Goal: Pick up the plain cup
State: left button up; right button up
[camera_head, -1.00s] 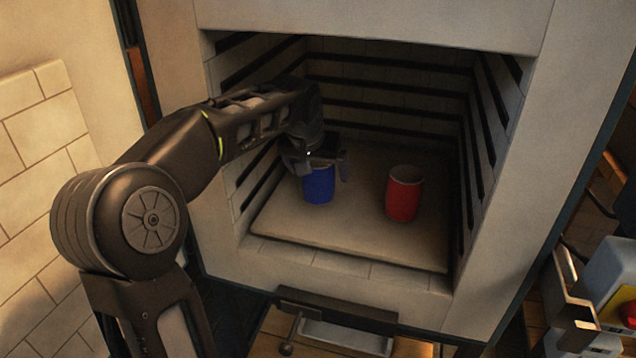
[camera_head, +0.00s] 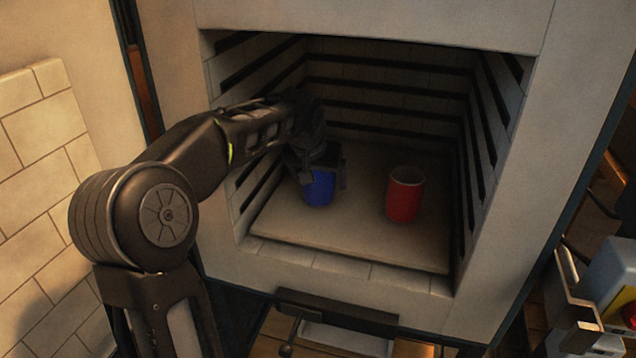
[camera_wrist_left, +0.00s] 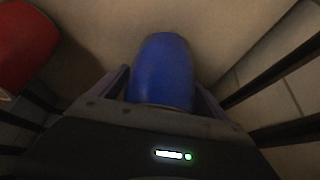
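Two cups stand upright on the floor slab of the kiln-like chamber. The blue cup (camera_head: 319,189) is at the left and the red cup (camera_head: 404,195) at the right; both look plain. My left gripper (camera_head: 320,179) is over the blue cup, its fingers on either side of it and apart from each other. In the left wrist view the blue cup (camera_wrist_left: 163,72) lies between the fingers, with small gaps visible beside it. The red cup also shows there (camera_wrist_left: 24,45) at the upper left. The blue cup's top is hidden by the gripper. My right gripper is not in view.
The chamber's ribbed walls (camera_head: 390,85) close in on the left, right and back. Bare slab (camera_head: 350,225) lies in front of the cups. A latch and handle (camera_head: 335,305) are below the opening.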

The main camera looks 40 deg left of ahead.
pick_arm(q)
jog(key=c, duration=1.5)
jog(key=shift+o, duration=0.2)
jog(key=shift+r, duration=0.1)
jog(key=shift+r+p, duration=0.5)
jog(key=shift+r, duration=0.95)
jog(key=shift+s+r, duration=0.1)
jog(key=shift+r, duration=0.25)
jog(key=s+d, duration=0.3)
jog(key=s, duration=0.5)
jog(key=s+d, duration=0.3)
jog(key=s, duration=0.5)
jog(key=shift+s+f+b, duration=0.15)
jog(key=shift+s+b, duration=0.25)
jog(key=shift+b, duration=0.05)
